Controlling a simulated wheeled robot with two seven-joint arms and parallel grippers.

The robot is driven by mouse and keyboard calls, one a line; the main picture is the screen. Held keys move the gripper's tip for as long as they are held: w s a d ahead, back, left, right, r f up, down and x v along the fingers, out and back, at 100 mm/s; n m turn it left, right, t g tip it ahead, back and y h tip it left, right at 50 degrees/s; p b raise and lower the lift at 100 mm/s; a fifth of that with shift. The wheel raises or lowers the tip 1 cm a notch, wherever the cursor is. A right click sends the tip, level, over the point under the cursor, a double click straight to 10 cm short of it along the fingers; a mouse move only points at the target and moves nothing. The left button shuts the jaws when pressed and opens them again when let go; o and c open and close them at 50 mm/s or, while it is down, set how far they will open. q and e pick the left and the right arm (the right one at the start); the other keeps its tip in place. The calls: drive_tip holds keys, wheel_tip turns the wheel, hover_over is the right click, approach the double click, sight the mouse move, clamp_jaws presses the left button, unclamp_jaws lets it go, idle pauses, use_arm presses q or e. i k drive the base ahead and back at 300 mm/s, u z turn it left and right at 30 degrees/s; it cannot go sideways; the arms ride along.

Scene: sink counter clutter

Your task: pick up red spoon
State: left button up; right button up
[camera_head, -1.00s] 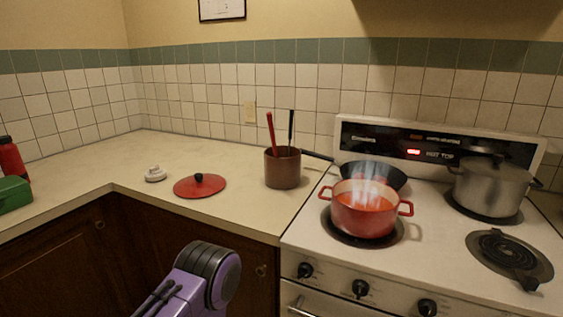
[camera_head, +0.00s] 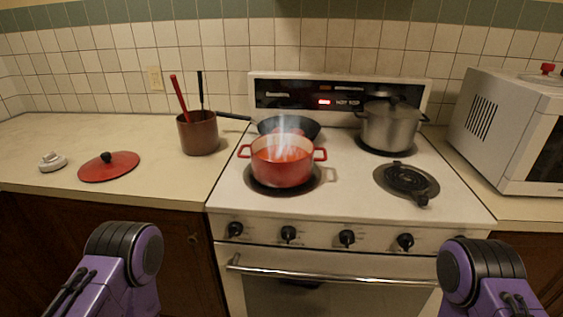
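The red spoon (camera_head: 179,96) stands handle-up in a brown crock (camera_head: 199,135) on the counter left of the stove. Its lower end is hidden inside the crock. A black-handled utensil (camera_head: 200,88) stands beside it. Purple and black links of my two arms show at the bottom left and bottom right of the head view. Both grippers are out of the picture. Nothing of mine touches the crock or the spoon.
A steaming red pot (camera_head: 281,163) sits on the front left burner, with a black pan (camera_head: 289,126) behind it. Its handle reaches toward the crock. A grey pot (camera_head: 391,126) is at back right. A red lid (camera_head: 108,167) and small white item (camera_head: 51,162) lie left. A microwave (camera_head: 505,125) stands right.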

sight(176, 86)
drive_tip(key=z, duration=0.45)
drive_tip(key=k, duration=1)
drive_tip(key=u, duration=0.7)
drive_tip(key=i, duration=0.75)
drive_tip(key=u, duration=0.35)
